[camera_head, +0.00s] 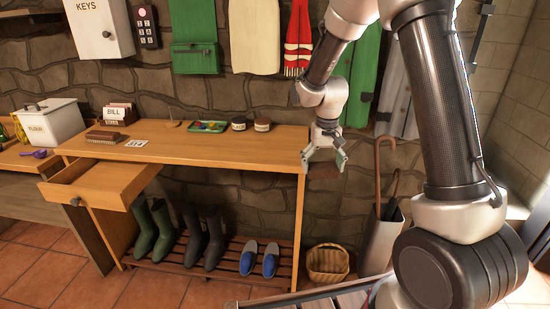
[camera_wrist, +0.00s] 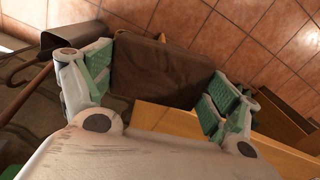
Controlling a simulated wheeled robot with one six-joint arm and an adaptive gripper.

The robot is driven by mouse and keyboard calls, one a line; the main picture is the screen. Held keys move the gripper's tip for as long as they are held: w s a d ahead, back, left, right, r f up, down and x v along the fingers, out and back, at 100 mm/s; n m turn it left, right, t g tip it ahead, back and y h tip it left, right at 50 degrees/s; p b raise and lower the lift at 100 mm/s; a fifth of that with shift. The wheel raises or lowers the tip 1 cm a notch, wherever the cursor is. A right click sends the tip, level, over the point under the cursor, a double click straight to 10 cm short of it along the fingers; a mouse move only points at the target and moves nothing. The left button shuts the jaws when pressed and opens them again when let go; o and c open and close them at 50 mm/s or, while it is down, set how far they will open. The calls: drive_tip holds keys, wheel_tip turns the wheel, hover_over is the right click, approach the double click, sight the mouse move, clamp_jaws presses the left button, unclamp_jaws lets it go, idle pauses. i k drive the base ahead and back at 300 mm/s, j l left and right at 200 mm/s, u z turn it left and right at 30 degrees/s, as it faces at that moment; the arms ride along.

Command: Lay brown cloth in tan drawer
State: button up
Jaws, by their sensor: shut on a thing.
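The brown cloth (camera_wrist: 160,75) is between the green-padded fingers of my gripper (camera_wrist: 155,85) in the wrist view, looking flat and dark. In the head view my gripper (camera_head: 325,160) is just off the right end of the wooden bench, and the cloth (camera_head: 325,172) shows as a small dark brown patch below the fingertips. My gripper is shut on the cloth. The tan drawer (camera_head: 101,184) is pulled out at the bench's left end, far to the left of my gripper. Its inside is only partly seen and looks empty.
The bench top (camera_head: 180,145) holds a brush, a letter holder (camera_head: 118,114), a colourful tray (camera_head: 207,127) and two small jars. Boots and slippers stand on the slatted rack below. A wicker basket (camera_head: 328,264) and an umbrella stand (camera_head: 381,240) are at the right. Coats hang behind.

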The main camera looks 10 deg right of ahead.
sight(103, 186)
drive_tip(key=i+j, duration=0.1)
drive_tip(key=j, duration=1.05)
drive_tip(key=i+j, duration=0.15)
drive_tip(key=j, duration=0.4)
